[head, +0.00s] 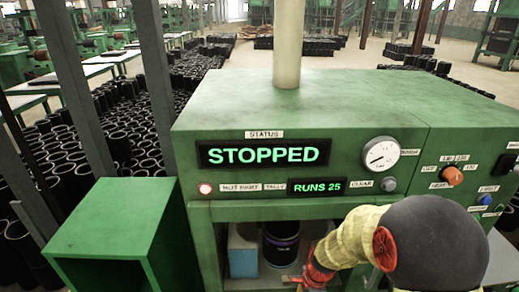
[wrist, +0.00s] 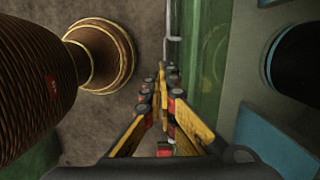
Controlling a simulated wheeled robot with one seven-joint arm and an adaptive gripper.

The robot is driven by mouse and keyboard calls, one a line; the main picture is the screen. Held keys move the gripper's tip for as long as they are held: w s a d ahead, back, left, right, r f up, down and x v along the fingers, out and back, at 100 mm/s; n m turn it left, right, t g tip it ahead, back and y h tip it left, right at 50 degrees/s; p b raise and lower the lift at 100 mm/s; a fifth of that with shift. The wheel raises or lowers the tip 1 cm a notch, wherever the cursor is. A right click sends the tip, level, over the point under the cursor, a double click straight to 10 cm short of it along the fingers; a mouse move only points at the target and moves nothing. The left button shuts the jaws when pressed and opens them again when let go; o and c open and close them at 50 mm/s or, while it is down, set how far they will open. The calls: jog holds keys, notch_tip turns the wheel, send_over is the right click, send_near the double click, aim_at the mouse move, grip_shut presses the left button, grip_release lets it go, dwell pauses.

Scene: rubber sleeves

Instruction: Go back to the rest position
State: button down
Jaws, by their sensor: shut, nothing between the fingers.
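My arm in its yellow cover reaches in from the lower right of the head view, in front of the green machine (head: 300,105). My gripper (wrist: 165,85) has its yellow fingers together in the wrist view, with no object between them. In the head view only red and orange parts near the wrist show, in front of the machine's lower opening; the fingertips cannot be made out. A black cylinder (head: 281,245) stands inside that opening beside a light blue block (head: 242,252). My gripper appears apart from both.
The machine's display (head: 262,154) reads STOPPED and its counter (head: 317,187) reads RUNS 25. A red light glows at its left. An open green box (head: 105,230) stands at left. A brown ribbed cylinder (wrist: 35,85) is close at left in the wrist view. Many black sleeves (head: 120,140) cover the floor behind.

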jog(key=s+d+r+n+t+b, duration=0.1)
jog(key=s+r+n+t, duration=0.1)
jog(key=s+r+n, duration=0.3)
jog(key=s+d+r+n+t+h+b, duration=0.1)
jog(key=s+r+n, duration=0.4)
jog(key=r, duration=0.8)
jog(key=s+d+r+n+t+h+b, duration=0.1)
jog(key=s+d+r+n+t+b, duration=0.1)
jog(key=s+r+n, duration=0.3)
notch_tip(320, 180, up, 4)
jog(key=shift+s+d+r+n+t+b, duration=0.1)
jog(key=shift+s+d+n+t+b, duration=0.35)
jog(key=shift+n, duration=0.75)
jog(key=c, duration=2.3)
grip_release()
jog(key=shift+w+a, duration=0.1)
jog(key=shift+w, duration=0.05)
jog(key=shift+c, duration=0.2)
